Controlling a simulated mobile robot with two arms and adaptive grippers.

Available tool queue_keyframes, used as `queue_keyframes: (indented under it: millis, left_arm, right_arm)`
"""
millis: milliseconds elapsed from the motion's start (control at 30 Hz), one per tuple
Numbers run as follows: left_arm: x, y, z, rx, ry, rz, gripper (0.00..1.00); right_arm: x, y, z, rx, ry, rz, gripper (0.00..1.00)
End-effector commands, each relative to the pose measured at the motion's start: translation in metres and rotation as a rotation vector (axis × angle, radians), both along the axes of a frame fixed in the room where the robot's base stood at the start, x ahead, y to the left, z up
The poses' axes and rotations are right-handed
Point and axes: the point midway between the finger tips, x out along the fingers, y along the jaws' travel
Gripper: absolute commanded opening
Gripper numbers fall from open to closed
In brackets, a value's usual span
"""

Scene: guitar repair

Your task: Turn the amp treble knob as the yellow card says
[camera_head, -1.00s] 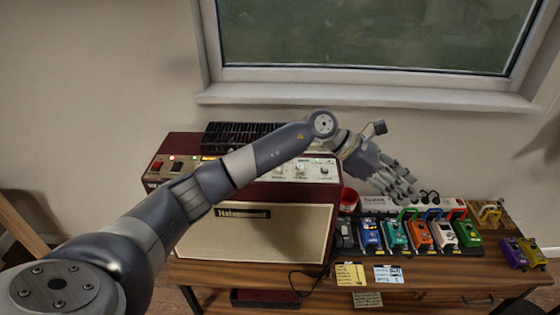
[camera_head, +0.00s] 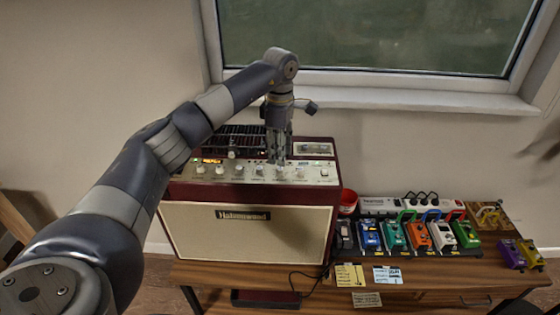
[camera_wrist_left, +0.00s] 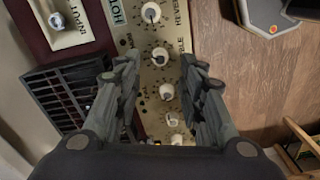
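The amp (camera_head: 250,240) is a dark red cabinet with a cream front and a row of pale knobs along its top panel (camera_head: 222,181). My left gripper (camera_head: 277,162) points straight down over the right half of that row. In the left wrist view its fingers (camera_wrist_left: 160,65) are spread, with a white knob (camera_wrist_left: 160,55) between their tips; a partly hidden label ending in "BLE" is beside it. I cannot tell whether the fingers touch it. My right gripper is not in view.
Neighbouring knobs (camera_wrist_left: 151,12) (camera_wrist_left: 167,91) sit close on both sides. Several coloured pedals (camera_head: 418,236), a power strip (camera_head: 392,204) and a red cup (camera_head: 348,202) stand right of the amp. A window sill (camera_head: 400,100) runs behind.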

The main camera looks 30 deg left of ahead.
Motion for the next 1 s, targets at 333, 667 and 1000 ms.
queue_keyframes:
  millis: [333, 667, 1000]
  left_arm:
    - [0.000, 0.000, -0.045, -0.002, -0.002, -0.001, 0.37]
    - [0.000, 0.000, -0.050, -0.001, -0.002, 0.000, 0.37]
    - [0.000, -0.001, -0.049, -0.001, -0.002, 0.000, 0.00]
  right_arm:
    - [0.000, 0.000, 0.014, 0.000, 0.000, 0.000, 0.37]
    - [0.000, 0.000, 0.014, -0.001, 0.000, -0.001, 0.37]
    - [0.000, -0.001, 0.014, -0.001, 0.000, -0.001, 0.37]
